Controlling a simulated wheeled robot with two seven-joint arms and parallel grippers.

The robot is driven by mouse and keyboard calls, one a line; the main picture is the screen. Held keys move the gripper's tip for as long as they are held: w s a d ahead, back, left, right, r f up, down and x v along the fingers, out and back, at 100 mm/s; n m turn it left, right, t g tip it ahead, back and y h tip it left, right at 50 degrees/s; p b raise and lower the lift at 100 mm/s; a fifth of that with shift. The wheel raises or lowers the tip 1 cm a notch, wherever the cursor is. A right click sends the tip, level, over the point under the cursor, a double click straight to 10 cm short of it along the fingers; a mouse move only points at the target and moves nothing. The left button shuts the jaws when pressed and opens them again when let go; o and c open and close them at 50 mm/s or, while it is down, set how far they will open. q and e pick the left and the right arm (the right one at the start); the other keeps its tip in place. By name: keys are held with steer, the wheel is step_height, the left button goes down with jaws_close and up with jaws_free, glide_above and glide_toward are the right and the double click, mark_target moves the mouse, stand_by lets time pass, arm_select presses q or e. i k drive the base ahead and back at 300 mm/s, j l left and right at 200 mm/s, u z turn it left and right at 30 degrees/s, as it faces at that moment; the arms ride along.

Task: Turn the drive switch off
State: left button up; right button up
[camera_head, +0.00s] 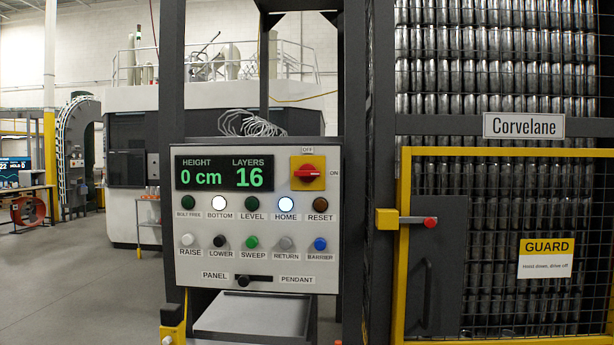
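The drive switch (308,172) is a red rotary knob on a yellow plate, at the upper right of the control panel (185,272). OFF is printed above it and ON to its right. Its red handle lies roughly horizontal, in line with the ON label. The display (225,173) beside it reads HEIGHT 0 cm and LAYERS 16. Neither of my grippers shows in the head view.
Lamps and buttons sit below the switch; the BOTTOM lamp (219,203) and HOME lamp (286,204) glow white. A PANEL/PENDANT selector (244,281) is lower. A yellow-framed guard door (436,262) with a red-tipped latch (429,222) stands right. Open floor (80,285) lies left.

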mark_target(308, 173)
steer(key=i+j, duration=0.8)
steer(key=i, duration=0.1)
